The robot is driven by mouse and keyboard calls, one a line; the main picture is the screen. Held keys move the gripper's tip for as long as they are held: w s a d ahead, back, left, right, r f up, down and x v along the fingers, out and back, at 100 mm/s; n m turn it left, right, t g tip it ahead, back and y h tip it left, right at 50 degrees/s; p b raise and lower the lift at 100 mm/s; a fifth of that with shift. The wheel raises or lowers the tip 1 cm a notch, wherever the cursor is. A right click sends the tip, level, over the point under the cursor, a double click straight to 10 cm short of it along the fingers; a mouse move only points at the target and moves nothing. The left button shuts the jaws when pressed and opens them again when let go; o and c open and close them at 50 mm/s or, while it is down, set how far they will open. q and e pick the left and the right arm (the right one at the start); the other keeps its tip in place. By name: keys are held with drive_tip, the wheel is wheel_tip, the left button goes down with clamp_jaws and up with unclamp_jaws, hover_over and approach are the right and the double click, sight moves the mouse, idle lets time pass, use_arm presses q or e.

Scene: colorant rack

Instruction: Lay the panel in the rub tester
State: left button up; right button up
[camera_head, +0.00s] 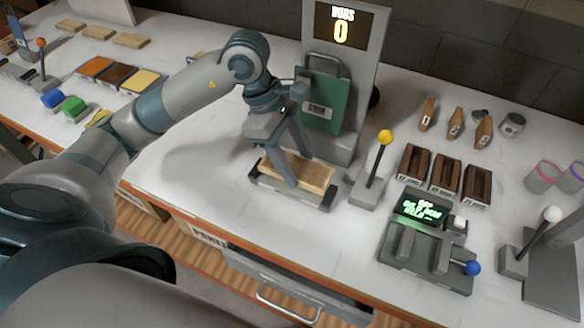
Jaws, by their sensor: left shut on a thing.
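The rub tester (343,75) is a tall grey stand with a display reading "RUBS 0" and a green block (325,102) on its front. At its foot is a low grey tray (292,197). The panel (314,174), a light wooden board, lies flat in or just above this tray; I cannot tell whether it touches the bottom. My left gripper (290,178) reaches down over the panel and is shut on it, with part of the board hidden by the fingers. My right gripper is not in view.
A yellow-knobbed lever (385,137) stands right of the tray. Beyond are dark wooden blocks (445,173) and a device with a green-lit screen (421,208). Coloured panels (120,76) lie at the left. The table's front edge and a drawer (280,280) are close by.

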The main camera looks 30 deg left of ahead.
use_arm(q)
drive_tip(key=shift+s+a+f, duration=0.1)
drive_tip(key=shift+a+f, duration=0.15)
drive_tip(key=shift+a, duration=0.2)
drive_tip(key=shift+f, duration=0.15)
drive_tip(key=shift+f+p, duration=0.85)
drive_tip(key=shift+f, duration=1)
